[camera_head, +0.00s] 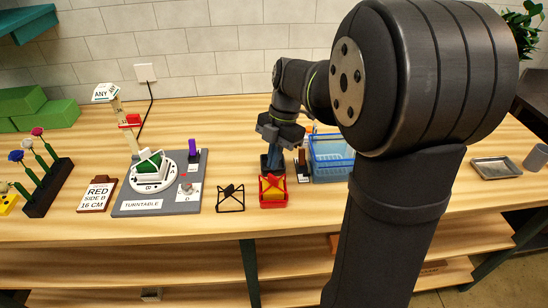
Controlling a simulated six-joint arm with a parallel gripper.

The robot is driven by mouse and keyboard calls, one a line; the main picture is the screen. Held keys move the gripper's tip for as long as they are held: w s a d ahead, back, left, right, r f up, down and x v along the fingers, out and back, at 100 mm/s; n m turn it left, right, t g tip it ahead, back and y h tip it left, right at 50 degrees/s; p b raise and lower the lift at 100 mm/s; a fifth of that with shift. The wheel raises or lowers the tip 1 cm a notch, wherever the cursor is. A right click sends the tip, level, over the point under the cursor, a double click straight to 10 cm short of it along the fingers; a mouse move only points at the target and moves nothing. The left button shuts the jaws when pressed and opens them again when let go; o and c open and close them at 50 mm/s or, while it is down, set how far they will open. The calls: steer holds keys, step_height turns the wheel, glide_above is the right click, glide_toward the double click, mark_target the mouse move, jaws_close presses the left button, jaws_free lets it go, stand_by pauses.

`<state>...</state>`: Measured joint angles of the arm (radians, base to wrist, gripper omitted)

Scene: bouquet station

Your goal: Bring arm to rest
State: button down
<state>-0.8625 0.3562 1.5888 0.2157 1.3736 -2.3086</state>
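My arm comes in from the right of the head view and reaches over the wooden table. My gripper (272,163) points down behind a small red holder (273,203) with a yellow and black piece in it. The gripper's fingers are small and dark here, so I cannot tell whether they are open or shut, or whether anything is between them. My large dark arm link covers the right middle of the view and hides part of the table.
A grey turntable board (128,206) carries a white disc (135,184) with a green block. A black wire stand (231,199), blue basket (331,157) and metal tray (495,168) also stand on the table.

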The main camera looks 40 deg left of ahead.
steer(key=shift+f, duration=1.5)
stand_by(0.8)
steer(key=shift+r, duration=2.55)
step_height(320, 180, down, 5)
steer(key=shift+f, duration=0.1)
steer(key=shift+r, duration=0.25)
